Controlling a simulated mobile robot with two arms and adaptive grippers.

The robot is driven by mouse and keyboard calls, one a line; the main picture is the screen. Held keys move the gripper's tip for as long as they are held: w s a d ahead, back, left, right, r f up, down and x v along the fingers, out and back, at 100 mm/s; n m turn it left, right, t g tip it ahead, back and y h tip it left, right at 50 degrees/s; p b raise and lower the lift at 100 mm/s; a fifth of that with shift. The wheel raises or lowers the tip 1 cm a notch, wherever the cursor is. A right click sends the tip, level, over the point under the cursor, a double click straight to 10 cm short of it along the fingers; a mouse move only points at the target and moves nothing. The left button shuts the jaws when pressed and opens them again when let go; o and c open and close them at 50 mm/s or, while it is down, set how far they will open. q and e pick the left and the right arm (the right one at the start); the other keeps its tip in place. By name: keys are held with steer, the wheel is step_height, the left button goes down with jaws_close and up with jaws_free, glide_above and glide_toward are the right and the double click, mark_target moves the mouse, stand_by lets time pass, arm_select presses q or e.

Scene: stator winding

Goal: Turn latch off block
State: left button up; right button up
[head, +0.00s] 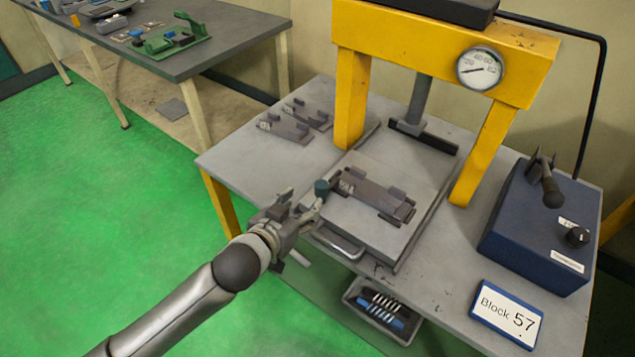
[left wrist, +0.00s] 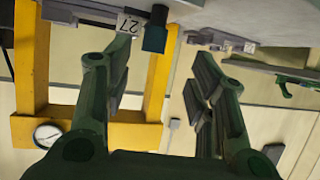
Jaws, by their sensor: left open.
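The grey block (head: 372,196) lies on the sliding plate (head: 350,226) of the yellow press. At its left end is a small dark teal latch (head: 321,188), beside a number label. In the left wrist view the latch (left wrist: 155,32) hangs next to the label, which seems to read 27. My left gripper (head: 299,208) is at the plate's left front corner, close to the latch. In the left wrist view its fingers (left wrist: 160,82) are spread and empty, with the latch near the gap between them. Whether a finger touches the latch cannot be told. My right gripper is not in view.
The yellow press frame (head: 352,98) with a gauge stands behind the plate. Two similar grey blocks (head: 285,127) lie at the table's back left. A bin (head: 382,311) is below.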

mark_target(319, 188)
arm_select(q)
steer(key=x, duration=0.3)
steer(key=r+x, duration=0.1)
steer(key=x, duration=0.6)
steer(key=shift+w+d+r+p, duration=0.1)
steer(key=shift+w+d+p, duration=0.15)
steer(key=shift+d+p, duration=0.2)
jaws_close()
